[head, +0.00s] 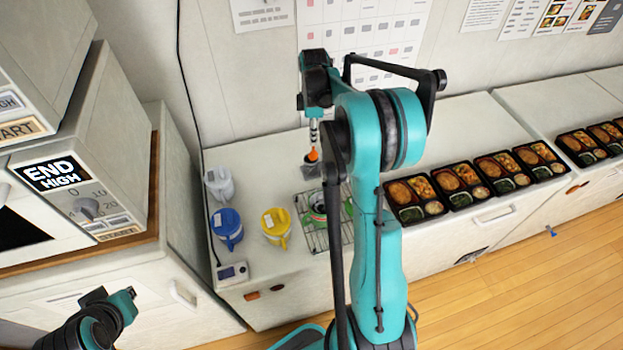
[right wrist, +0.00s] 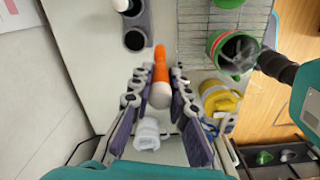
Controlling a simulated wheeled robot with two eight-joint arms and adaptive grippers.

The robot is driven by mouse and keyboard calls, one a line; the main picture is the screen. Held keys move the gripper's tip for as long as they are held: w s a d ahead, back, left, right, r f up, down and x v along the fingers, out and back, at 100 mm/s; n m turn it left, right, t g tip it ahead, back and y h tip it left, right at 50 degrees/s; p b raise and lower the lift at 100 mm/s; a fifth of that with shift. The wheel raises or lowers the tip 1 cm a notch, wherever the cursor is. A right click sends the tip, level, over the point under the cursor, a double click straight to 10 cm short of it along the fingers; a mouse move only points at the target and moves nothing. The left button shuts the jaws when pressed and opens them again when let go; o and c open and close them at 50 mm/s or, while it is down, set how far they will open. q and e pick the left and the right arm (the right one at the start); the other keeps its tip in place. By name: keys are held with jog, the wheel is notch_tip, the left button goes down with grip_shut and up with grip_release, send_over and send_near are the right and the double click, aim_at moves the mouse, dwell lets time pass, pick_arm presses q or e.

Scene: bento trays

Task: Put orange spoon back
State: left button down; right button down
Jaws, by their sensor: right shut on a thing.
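The orange spoon (head: 312,155) shows as a short orange piece below my right gripper (head: 314,127) in the head view. In the right wrist view, my right gripper (right wrist: 153,80) is shut on the orange spoon (right wrist: 160,74), with a finger on each side of its handle. A dark holder (head: 311,171) stands just below the spoon in the head view. In the right wrist view the holder (right wrist: 137,22) has an open hole near the spoon and a white-topped thing in its other end. My left gripper (head: 122,303) is at the lower left, its fingers unclear.
A white mug (head: 219,184), a blue mug (head: 227,228) and a yellow mug (head: 275,225) stand left of a wire rack (head: 312,238). Several bento trays (head: 463,198) line the counter at right.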

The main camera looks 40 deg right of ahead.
jog(key=w+d+f+b, duration=0.1)
jog(key=w+f, duration=0.1)
jog(key=f, duration=0.4)
jog(key=w+d+f+b, duration=0.1)
jog(key=w+f, duration=0.2)
jog(key=f, duration=0.3)
jog(key=shift+d+f+b, duration=0.25)
jog(key=shift+f+b, duration=0.1)
jog(key=shift+f, duration=0.05)
jog(key=shift+f, duration=0.1)
jog(key=c, duration=1.5)
grip_release()
jog(key=shift+o, duration=0.2)
